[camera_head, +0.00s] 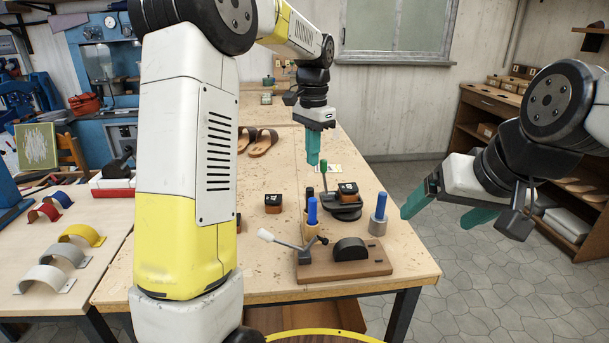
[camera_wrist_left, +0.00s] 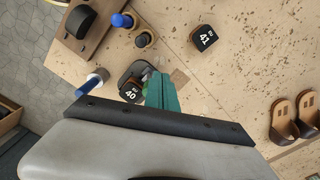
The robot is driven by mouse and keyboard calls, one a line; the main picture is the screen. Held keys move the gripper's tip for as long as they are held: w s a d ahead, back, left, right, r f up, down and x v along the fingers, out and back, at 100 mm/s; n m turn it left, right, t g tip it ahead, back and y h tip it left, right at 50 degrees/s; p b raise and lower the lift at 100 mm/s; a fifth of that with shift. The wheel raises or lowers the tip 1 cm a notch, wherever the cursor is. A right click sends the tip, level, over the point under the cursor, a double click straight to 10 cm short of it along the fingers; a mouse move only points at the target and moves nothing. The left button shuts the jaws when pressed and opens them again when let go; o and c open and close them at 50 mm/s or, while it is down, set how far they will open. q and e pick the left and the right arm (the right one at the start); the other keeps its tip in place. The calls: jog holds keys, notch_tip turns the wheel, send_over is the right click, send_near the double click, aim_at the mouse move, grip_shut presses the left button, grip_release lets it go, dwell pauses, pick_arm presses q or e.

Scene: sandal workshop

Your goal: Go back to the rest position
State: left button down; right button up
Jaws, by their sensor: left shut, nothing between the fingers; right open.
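My left gripper (camera_head: 313,147) has green fingers pressed together and hangs above the middle of the workbench. In the left wrist view its shut fingers (camera_wrist_left: 161,92) point down over the bench, with nothing between them. They partly cover the dark device below, which has a block marked 40 (camera_wrist_left: 131,92) on it. My right gripper (camera_head: 440,210) is open and empty, off the right side of the bench over the floor, with its two green fingers wide apart. A large part of my left arm crosses the left half of the head view and hides part of the bench.
The wooden workbench (camera_head: 284,178) carries a wooden lever fixture (camera_head: 346,266), a dark device (camera_head: 342,212), a blue-handled tool on a metal cylinder (camera_head: 379,212), a block marked 41 (camera_wrist_left: 204,39) and a pair of sandals (camera_head: 263,142). A shelf unit (camera_head: 483,113) stands right. Grey floor (camera_head: 480,280) is clear.

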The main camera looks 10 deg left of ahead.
pick_arm(q)
jog(key=shift+a+r, duration=0.2)
jog(key=shift+r, duration=0.35)
jog(key=shift+a+r, duration=0.15)
jog(key=shift+r, duration=0.35)
jog(key=s+a+r+n+t+h, duration=0.1)
jog(key=s+r+n, duration=0.1)
jog(key=s, duration=0.4)
jog(key=s+a+r+n+t, duration=0.1)
jog(key=s+a+r+t, duration=0.15)
jog(key=s, duration=0.35)
jog(key=s+f+n+t, duration=0.1)
jog(key=s+n, duration=0.1)
jog(key=s, duration=0.5)
jog(key=s+f+n+t+h, duration=0.1)
jog(key=s+f+n, duration=0.1)
jog(key=s, duration=0.5)
jog(key=shift+f+n+t, duration=0.25)
jog(key=shift+n+t, duration=0.1)
jog(key=shift+n, duration=0.25)
